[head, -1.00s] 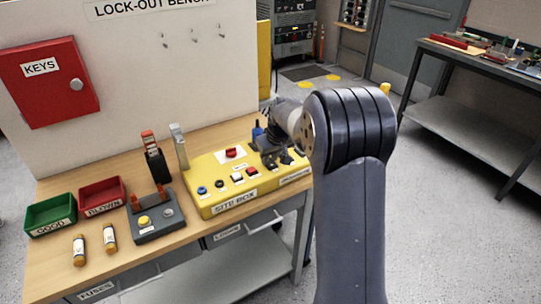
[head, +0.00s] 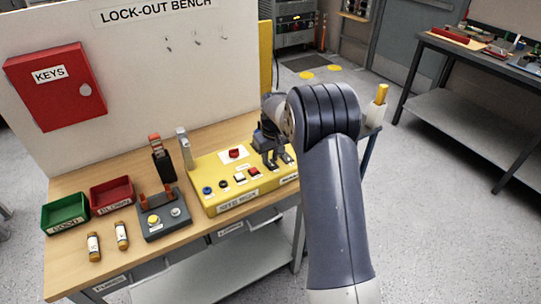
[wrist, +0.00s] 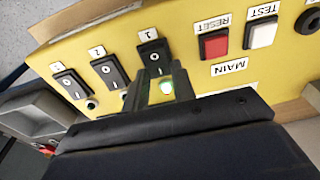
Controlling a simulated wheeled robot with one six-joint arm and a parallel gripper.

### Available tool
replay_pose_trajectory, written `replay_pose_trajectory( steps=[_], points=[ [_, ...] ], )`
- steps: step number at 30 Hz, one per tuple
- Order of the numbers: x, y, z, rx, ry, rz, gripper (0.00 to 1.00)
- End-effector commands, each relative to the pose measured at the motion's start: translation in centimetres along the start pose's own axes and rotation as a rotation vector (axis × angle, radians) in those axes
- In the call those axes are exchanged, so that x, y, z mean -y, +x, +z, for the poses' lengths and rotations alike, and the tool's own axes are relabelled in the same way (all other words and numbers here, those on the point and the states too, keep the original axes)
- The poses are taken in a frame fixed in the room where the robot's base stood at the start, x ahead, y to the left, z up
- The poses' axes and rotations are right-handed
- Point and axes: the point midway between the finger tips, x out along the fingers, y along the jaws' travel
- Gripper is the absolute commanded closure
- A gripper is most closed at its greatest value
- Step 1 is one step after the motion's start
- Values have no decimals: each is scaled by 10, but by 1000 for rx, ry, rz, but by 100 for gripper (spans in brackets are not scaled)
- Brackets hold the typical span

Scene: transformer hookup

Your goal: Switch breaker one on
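Breaker one (wrist: 153,56) is a black rocker switch under a "1" label, upside down in the wrist view, on the yellow site box (head: 212,195). I cannot tell whether a finger touches the rocker. In the head view my gripper (head: 277,160) is over the right end of the box, and my arm partly hides that end.
Two more breakers (wrist: 105,71) (wrist: 70,83) sit beside breaker one, their lamps pale. A red reset button (wrist: 214,46) and white test button (wrist: 261,33) are on the other side. Fuses and trays lie left.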

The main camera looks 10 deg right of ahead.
Motion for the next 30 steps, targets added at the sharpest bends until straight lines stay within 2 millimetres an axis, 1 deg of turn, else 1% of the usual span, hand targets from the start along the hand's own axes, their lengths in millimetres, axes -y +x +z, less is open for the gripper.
replay_pose_trajectory(
  steps=[1, 7, 14, 17, 20, 27, 30],
  points=[
    [0, 0, 0, -1, 0, 0, 71],
    [0, 0, 0, -1, 0, 0, 55],
    [0, -1, 0, -1, 0, 0, 55],
    [0, -6, 0, -3, 0, 1, 55],
    [0, -20, -1, -5, 0, 2, 55],
    [0, -69, -1, -5, 0, 2, 55],
    [0, -86, 0, -4, 0, 2, 55]
  ],
)
